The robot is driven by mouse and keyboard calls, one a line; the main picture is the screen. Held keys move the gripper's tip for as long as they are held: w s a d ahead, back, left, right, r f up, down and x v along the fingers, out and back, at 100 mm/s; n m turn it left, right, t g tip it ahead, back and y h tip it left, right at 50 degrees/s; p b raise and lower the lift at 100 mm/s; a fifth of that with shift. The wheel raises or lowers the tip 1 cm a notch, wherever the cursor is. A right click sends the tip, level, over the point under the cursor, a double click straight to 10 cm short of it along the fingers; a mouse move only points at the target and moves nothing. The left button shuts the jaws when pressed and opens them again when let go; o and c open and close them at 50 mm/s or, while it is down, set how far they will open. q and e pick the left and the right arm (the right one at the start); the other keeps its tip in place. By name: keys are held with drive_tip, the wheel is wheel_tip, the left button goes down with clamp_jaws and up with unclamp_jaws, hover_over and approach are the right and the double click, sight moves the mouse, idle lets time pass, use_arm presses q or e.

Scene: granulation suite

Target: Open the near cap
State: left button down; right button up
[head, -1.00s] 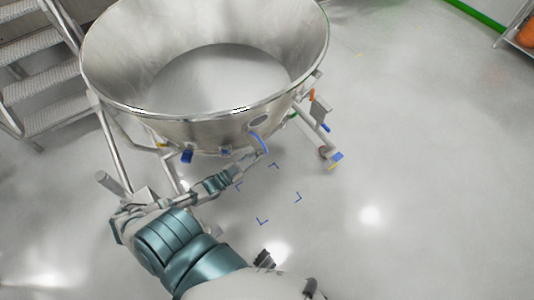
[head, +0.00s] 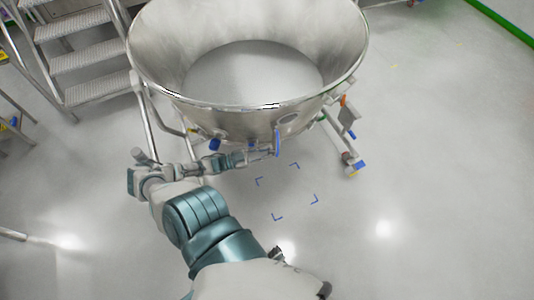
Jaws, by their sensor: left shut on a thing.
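A large steel bowl (head: 165,90) stands on a wheeled frame, open at the top, with pale material inside. On its near outer wall is a small round fitting (head: 289,119), perhaps the near cap. A blue handle (head: 277,138) stands nearly upright just below and left of this fitting. My left gripper (head: 272,149) is shut on the blue handle at its lower part. The fingers are small here and partly hidden by the handle. My right gripper is not in view.
Metal steps (head: 82,62) stand left of the bowl. A caster with a blue part (head: 357,168) is on the frame's right leg. Blue corner marks (head: 277,217) are on the floor in front. The floor at right is clear.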

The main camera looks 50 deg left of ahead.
use_arm(q)
drive_tip(key=shift+w+a+r, duration=0.15)
drive_tip(key=shift+w+a, duration=0.1)
drive_tip(key=shift+a, duration=0.2)
drive_tip(key=c, duration=1.2)
unclamp_jaws()
drive_tip(key=shift+o, duration=0.6)
drive_tip(key=shift+a+f, duration=0.2)
drive_tip(key=shift+f, duration=0.1)
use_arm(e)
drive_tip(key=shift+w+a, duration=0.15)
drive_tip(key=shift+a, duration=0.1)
use_arm(q)
drive_tip(key=shift+d, duration=0.2)
